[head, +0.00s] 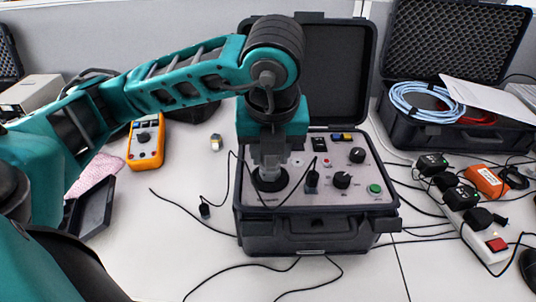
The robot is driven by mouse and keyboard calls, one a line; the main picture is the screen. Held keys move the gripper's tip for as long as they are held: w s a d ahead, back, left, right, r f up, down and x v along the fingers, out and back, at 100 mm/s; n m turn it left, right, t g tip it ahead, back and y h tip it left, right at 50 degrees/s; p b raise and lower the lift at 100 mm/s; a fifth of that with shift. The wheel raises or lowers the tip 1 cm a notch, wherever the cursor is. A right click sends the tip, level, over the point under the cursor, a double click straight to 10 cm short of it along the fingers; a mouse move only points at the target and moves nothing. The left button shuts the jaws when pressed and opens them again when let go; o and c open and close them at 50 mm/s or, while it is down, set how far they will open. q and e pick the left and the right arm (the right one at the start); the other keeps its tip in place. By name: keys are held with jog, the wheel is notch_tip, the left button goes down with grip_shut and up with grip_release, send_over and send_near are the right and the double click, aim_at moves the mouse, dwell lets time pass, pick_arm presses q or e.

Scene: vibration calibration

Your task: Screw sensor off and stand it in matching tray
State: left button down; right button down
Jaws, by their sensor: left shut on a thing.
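A calibrator in an open black case (320,228) stands in the middle of the table, with a grey control panel (318,194). My left gripper (270,168) points straight down over the round black mount (270,182) at the panel's left. It is shut on the sensor, which is mostly hidden between its fingers, at or just above the mount. I cannot tell whether the sensor is still threaded on. A black tray (97,207) lies at the left, partly hidden by my arm. My right gripper is out of view.
An orange multimeter (146,142) and a small metal piece (216,142) lie left of the case. Black cables (190,212) cross the table in front. A power strip (478,235) and an open case with blue cable (420,103) are at the right.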

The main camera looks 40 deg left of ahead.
pick_arm(q)
jog(key=shift+w+r+n+g+y+p, duration=0.15)
jog(key=shift+n+g+y+p, duration=0.15)
jog(key=shift+n+p, duration=1.25)
dwell(0.4)
jog(key=shift+n+g+p, duration=0.4)
jog(key=shift+n+p, duration=0.65)
jog(key=shift+n, duration=0.3)
jog(key=shift+y, duration=0.3)
jog(key=c, duration=0.6)
grip_release()
jog(key=shift+f+m+t+h+b, duration=0.1)
jog(key=shift+m+t+h+b, duration=0.15)
jog(key=shift+m+b, duration=0.8)
jog(key=shift+f+m+t+h+b, duration=0.15)
jog(key=shift+m+t+b, duration=0.1)
jog(key=shift+m+b, duration=0.8)
jog(key=shift+m+t+h+b, duration=0.35)
jog(key=shift+m+b, duration=0.95)
jog(key=shift+m, duration=0.5)
